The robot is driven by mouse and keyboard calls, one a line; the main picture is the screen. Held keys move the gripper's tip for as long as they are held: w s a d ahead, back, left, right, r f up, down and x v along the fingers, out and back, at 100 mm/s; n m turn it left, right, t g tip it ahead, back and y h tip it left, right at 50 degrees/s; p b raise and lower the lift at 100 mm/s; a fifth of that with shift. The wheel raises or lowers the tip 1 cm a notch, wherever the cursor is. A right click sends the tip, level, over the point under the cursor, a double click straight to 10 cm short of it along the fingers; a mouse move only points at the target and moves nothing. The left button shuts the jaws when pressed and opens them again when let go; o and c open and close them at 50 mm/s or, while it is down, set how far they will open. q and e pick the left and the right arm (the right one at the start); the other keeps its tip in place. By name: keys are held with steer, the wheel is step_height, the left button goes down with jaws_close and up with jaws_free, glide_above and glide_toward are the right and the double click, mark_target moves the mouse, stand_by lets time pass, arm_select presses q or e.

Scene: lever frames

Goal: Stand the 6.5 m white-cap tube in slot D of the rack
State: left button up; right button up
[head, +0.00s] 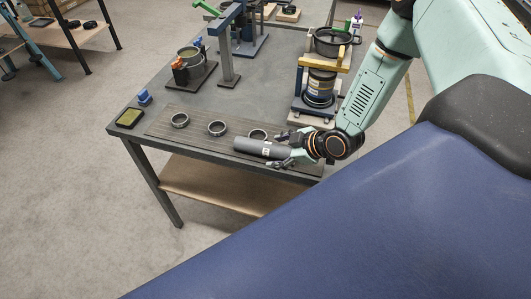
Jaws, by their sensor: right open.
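A dark grey tube (256,147) lies on its side along the front edge of the table, with a small white label near its right end. I cannot make out a white cap on it. My right gripper (284,150) is open at the tube's right end, with one finger on its far side and one on its near side. I cannot tell whether they touch it. A flat board (200,140) carries metal rings (217,128) in a row, all empty. The third ring is partly hidden behind the tube. I cannot read any slot letter. My left gripper is not in view.
A pot on a stand (190,65), a grey post (228,55) and a wood-topped frame (320,85) stand behind the board.

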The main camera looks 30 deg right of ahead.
mark_target(272, 151)
steer(key=x, duration=0.3)
steer(key=shift+w+d+f, duration=0.2)
steer(key=shift+d+f, duration=0.05)
steer(key=shift+w+d+f+b, duration=0.15)
steer(key=shift+w+f+b, duration=0.1)
steer(key=shift+b, duration=0.05)
steer(key=shift+s+a+r, duration=0.2)
steer(key=shift+a+r, duration=0.1)
steer(key=shift+a, duration=0.1)
steer(key=shift+c, duration=1.5)
steer(key=shift+w+d+f, duration=0.15)
steer(key=shift+d+f, duration=0.05)
steer(key=shift+d, duration=0.1)
steer(key=c, duration=0.4)
steer(key=shift+a+r, duration=0.2)
steer(key=shift+a, duration=0.05)
steer(key=c, duration=0.6)
steer(key=shift+d, duration=0.1)
jaws_close()
